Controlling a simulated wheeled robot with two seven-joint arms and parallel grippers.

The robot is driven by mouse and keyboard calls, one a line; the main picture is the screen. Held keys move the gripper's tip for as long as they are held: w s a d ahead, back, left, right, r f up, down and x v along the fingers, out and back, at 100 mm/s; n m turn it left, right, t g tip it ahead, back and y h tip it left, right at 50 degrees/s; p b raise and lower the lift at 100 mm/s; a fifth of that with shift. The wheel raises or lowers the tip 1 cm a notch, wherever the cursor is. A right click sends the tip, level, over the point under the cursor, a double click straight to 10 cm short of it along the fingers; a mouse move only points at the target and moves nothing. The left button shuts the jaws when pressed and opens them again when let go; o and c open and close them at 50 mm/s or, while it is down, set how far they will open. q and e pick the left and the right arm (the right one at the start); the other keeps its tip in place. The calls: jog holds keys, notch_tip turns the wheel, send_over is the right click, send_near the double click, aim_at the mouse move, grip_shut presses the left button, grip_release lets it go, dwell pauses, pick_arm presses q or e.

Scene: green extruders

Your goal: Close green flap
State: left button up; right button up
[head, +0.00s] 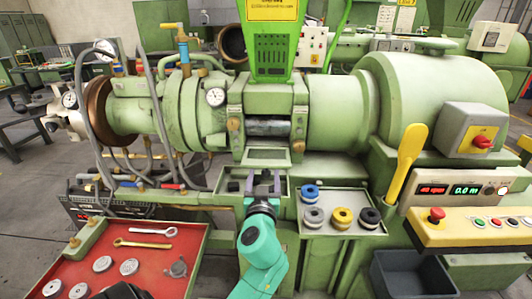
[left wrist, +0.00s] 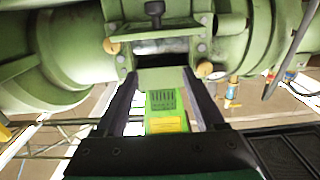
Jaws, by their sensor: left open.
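A small green plate that looks like the flap (head: 267,155) sits below the roller opening (head: 268,127) in the middle of the green machine. How far it stands open is hard to tell. My left gripper (head: 264,181) is open and empty just below and in front of this plate, with no clear contact. In the left wrist view, which looks upside down, its two dark fingers (left wrist: 163,95) point toward the opening. A light green plate (left wrist: 163,78) shows between them; I cannot tell if it is the flap. My right gripper is not in view.
A green tray (head: 320,222) with blue, grey, yellow and black spools lies to the right. A red tray (head: 180,268) with wrenches and discs lies at lower left. A yellow handle (head: 405,165) and control panel (head: 470,225) stand further right. The green hopper (head: 271,50) rises above.

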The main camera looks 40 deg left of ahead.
aim_at(266, 163)
pick_arm(q)
jog(key=p+x, duration=0.2)
jog(key=x, duration=1)
jog(key=shift+w+a+f, duration=0.1)
jog(key=shift+w+a, duration=0.15)
jog(key=shift+w, duration=0.05)
grip_shut()
dwell(0.5)
grip_release()
jog(key=shift+s, duration=0.1)
jog(key=shift+s+d+f, duration=0.1)
jog(key=shift+s+d, duration=0.1)
jog(key=shift+d, duration=0.1)
jog(key=b+v, duration=0.3)
jog(key=v, duration=1.1)
